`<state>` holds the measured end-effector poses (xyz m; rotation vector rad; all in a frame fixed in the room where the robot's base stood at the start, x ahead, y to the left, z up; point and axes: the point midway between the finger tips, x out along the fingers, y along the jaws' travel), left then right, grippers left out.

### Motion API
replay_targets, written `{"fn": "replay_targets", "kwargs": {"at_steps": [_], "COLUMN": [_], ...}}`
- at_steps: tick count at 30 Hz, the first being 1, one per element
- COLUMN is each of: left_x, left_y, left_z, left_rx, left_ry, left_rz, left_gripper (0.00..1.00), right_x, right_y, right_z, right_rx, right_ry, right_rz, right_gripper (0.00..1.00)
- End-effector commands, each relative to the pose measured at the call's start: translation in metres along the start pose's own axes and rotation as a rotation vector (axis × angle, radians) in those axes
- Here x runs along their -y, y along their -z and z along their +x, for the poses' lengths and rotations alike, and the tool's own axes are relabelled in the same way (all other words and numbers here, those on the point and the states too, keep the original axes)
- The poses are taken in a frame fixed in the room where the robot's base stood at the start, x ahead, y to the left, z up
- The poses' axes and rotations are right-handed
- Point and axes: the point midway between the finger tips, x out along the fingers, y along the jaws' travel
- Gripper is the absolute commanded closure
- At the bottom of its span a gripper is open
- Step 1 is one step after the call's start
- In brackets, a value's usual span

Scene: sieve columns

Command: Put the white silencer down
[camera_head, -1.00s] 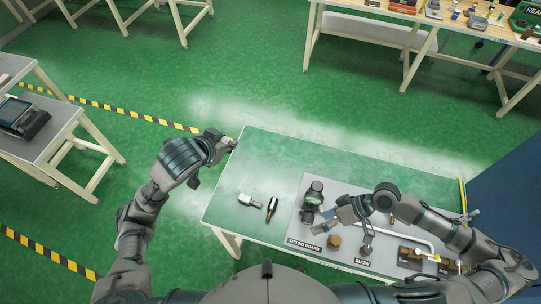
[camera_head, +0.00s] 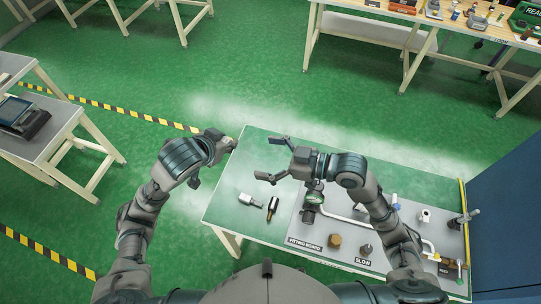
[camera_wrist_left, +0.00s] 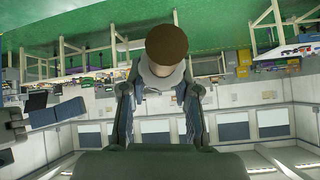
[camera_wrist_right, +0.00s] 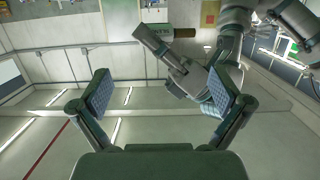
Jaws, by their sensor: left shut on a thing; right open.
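My left gripper (camera_head: 229,143) is at the table's far left corner, shut on a piece that I take to be the white silencer (camera_wrist_left: 158,76). In the left wrist view it has a pale grey-white body and a round brown end, held between both fingers. In the head view the held piece is barely visible. My right gripper (camera_head: 266,158) is open and empty above the table, fingers toward the left. The right wrist view shows its fingers (camera_wrist_right: 160,90) wide apart. A white-and-metal fitting (camera_head: 250,200) and a dark, brass-tipped fitting (camera_head: 272,206) lie on the green table top.
The green table (camera_head: 228,195) is clear on its left part. A grey board (camera_head: 308,228) on the right holds a gauge (camera_head: 313,196), a brass fitting (camera_head: 334,241), a grey cone-shaped fitting (camera_head: 366,250) and a white part (camera_head: 424,215).

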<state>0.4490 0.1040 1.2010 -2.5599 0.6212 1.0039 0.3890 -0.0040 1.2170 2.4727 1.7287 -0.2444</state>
Motion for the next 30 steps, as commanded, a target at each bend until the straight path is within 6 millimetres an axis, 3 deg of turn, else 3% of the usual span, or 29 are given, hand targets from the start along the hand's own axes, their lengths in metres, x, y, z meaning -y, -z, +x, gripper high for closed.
{"fn": "replay_targets", "kwargs": {"at_steps": [9,15,21,29,30], "left_x": [0.0,0.0,0.0,-0.001,-0.001], "left_y": [0.0,0.0,0.0,0.001,0.0], "left_z": [0.0,0.0,0.0,0.0,0.0], "left_rx": [0.0,0.0,0.0,0.0,0.0], "left_ry": [0.0,0.0,0.0,0.0,0.0], "left_rz": [0.0,0.0,0.0,0.0,0.0], "left_gripper": [1.0,1.0,1.0,1.0,1.0], "right_x": [0.001,0.001,0.001,0.001,0.001], "right_y": [0.0,0.0,-0.001,-0.001,-0.001], "right_z": [0.062,0.093,0.107,0.107,0.107], "right_rx": [0.0,0.001,0.003,0.002,0.002], "right_ry": [0.005,0.002,0.002,0.002,0.002], "right_rz": [0.004,0.002,0.001,0.001,0.001], "right_gripper": [0.0,0.0,0.0,0.0,0.05]}}
